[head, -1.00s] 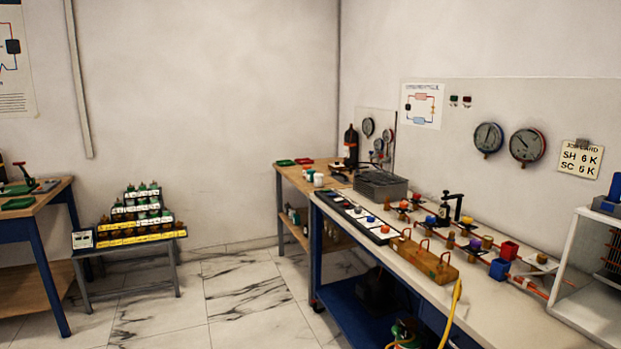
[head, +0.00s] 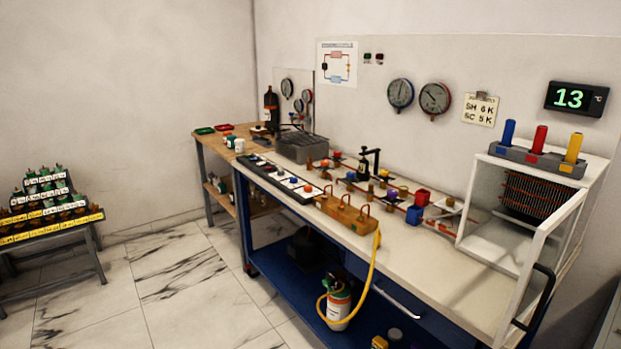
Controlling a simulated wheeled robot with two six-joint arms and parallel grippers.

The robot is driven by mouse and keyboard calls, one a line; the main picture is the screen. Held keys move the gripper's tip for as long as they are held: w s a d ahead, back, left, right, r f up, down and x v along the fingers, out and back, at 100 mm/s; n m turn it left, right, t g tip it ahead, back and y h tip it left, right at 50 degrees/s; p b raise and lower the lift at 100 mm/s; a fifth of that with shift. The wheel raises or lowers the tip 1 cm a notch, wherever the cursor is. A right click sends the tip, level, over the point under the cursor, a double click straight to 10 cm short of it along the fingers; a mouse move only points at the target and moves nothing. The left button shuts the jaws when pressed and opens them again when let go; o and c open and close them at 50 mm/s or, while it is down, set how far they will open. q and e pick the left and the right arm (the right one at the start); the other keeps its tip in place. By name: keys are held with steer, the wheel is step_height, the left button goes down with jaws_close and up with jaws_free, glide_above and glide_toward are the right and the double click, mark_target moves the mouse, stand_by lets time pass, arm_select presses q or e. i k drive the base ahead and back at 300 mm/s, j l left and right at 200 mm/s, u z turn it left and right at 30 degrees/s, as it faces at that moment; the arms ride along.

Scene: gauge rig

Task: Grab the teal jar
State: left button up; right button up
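Two small pale jars stand close together near the front edge of the wooden side table at the back. The left jar (head: 231,142) seems to have a dark green or teal lid. The other jar (head: 239,146) looks mostly white. They are too small to tell for sure which one is the teal jar. Neither of my grippers is in view.
The wooden table (head: 212,144) also bears a green tray (head: 204,130) and a red tray (head: 224,127). The long bench (head: 400,255) holds a grey box (head: 303,147) and a white-framed case (head: 480,253). Open marble floor (head: 190,290) lies left of the bench.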

mark_target(231, 138)
steer(key=i+j+z, duration=0.5)
steer(key=j+z, duration=0.25)
steer(key=i+j+z, duration=0.2)
steer(key=j+z, duration=0.15)
steer(key=i+j+z, duration=0.1)
steer(key=j, duration=0.45)
steer(key=i+j, duration=0.15)
steer(key=j, duration=0.4)
steer(key=i+j+z, duration=0.15)
steer(key=j, duration=0.45)
steer(key=i+j, duration=0.1)
steer(key=j, duration=0.45)
steer(key=i+j+z, duration=0.15)
steer(key=j, duration=0.45)
steer(key=k, duration=0.1)
